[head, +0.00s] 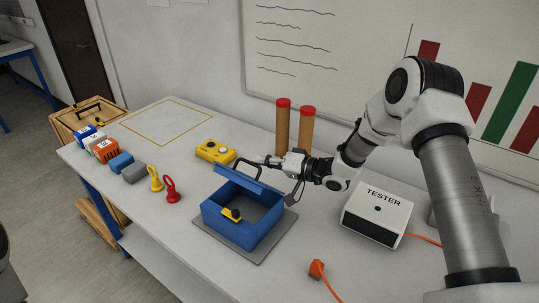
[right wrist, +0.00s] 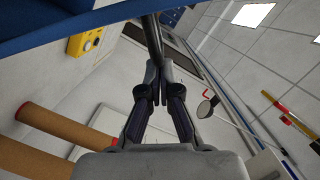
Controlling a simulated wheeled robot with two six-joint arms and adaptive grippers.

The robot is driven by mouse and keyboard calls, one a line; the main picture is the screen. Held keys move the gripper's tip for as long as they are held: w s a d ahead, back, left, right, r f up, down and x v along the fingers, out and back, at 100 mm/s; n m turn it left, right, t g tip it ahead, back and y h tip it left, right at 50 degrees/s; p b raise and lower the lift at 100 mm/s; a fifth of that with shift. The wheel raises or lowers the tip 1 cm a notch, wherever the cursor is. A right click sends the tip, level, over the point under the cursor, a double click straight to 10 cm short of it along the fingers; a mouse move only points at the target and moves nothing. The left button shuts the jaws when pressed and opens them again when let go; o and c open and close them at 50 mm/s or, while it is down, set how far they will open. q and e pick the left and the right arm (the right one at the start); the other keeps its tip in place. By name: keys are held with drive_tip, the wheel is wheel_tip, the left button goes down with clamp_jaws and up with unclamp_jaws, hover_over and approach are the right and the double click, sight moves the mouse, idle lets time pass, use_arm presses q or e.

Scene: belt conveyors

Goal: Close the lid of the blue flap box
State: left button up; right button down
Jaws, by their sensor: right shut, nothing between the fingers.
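The blue flap box (head: 226,228) stands on a grey mat on the table. Its blue lid (head: 248,181) is raised and tilted, seen nearly edge-on above the opening, so the inside still shows. A yellow and black piece (head: 231,214) shows at the box's front side; I cannot tell if it is inside or on the wall. My right gripper (head: 264,162) is shut and empty, just behind the lid, pointing left. In the right wrist view its fingers (right wrist: 158,72) are together below a blue edge along the top. Contact with the lid is unclear. My left gripper is not in view.
A yellow box with buttons (head: 215,152) and two red-capped brown cylinders (head: 282,127) stand behind. A white tester (head: 377,214) is to the right, an orange plug (head: 316,268) in front. Padlocks and several small blocks line the left.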

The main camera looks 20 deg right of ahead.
sight(252, 181)
drive_tip(key=s+a+f+n+h+b, duration=0.2)
drive_tip(key=s+a+f+n+b, duration=0.2)
drive_tip(key=a+f+n+b, duration=0.1)
drive_tip(key=shift+a+f+n+b, duration=0.4)
drive_tip(key=shift+a+n+b, duration=0.5)
drive_tip(key=shift+b, duration=0.35)
drive_tip(key=shift+s+a, duration=0.1)
drive_tip(key=r, duration=0.1)
drive_tip(key=d+r+p, duration=0.1)
drive_tip(key=s+d+r+p, duration=0.1)
drive_tip(key=r, duration=0.1)
drive_tip(key=v, duration=0.8)
drive_tip(key=shift+s+b, duration=0.3)
drive_tip(key=shift+b, duration=0.15)
